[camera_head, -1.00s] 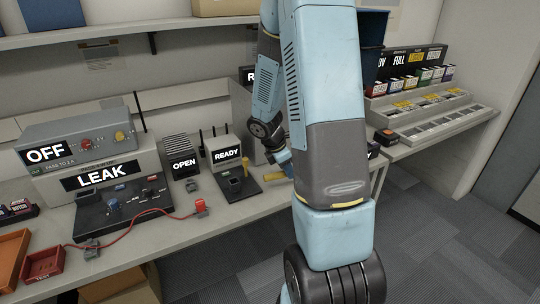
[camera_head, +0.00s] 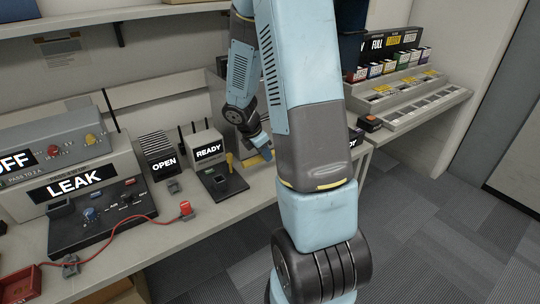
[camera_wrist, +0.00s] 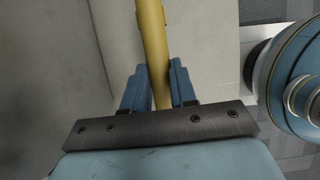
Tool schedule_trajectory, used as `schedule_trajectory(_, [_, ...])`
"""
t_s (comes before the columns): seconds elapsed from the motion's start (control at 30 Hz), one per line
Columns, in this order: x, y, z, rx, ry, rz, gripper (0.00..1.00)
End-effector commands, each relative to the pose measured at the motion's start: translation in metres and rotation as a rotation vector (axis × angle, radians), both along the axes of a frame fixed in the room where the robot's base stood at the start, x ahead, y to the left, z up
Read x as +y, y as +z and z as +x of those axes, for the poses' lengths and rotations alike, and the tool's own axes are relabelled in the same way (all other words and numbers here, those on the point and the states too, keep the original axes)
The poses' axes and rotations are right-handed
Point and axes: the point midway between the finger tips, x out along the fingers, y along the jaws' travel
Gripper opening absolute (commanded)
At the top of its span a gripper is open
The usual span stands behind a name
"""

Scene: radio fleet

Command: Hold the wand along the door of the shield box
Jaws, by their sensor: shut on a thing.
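My gripper (camera_wrist: 160,88) is shut on a yellow wand (camera_wrist: 155,45). The wand runs up and away between the two blue fingers in the wrist view. A pale grey panel (camera_wrist: 200,50) lies behind the wand, and a darker grey face (camera_wrist: 45,70) stands to its left; I take these for the shield box, but cannot tell which part is its door. Whether the wand touches the panel is unclear. In the head view my gripper (camera_head: 263,148) is at the bench behind my arm, with a bit of the yellow wand (camera_head: 253,161) showing. My arm hides most of the box.
A READY unit (camera_head: 208,150) with a black pad stands left of my gripper. An OPEN unit (camera_head: 160,155) and a LEAK tester (camera_head: 75,185) with a red cable are further left. A stepped rack (camera_head: 400,95) stands on the right. The carpet (camera_head: 430,220) at right is clear.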

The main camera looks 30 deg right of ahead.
Motion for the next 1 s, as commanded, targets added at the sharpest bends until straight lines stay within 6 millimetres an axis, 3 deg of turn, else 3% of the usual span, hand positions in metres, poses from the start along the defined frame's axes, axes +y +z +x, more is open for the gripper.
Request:
schedule_trajectory(0.53, [0.001, 0.0, 0.04, -0.002, 0.0, 0.0, 0.0])
schedule_trajectory(1.0, [0.001, 0.0, 0.046, 0.0, -0.001, 0.0, 0.0])
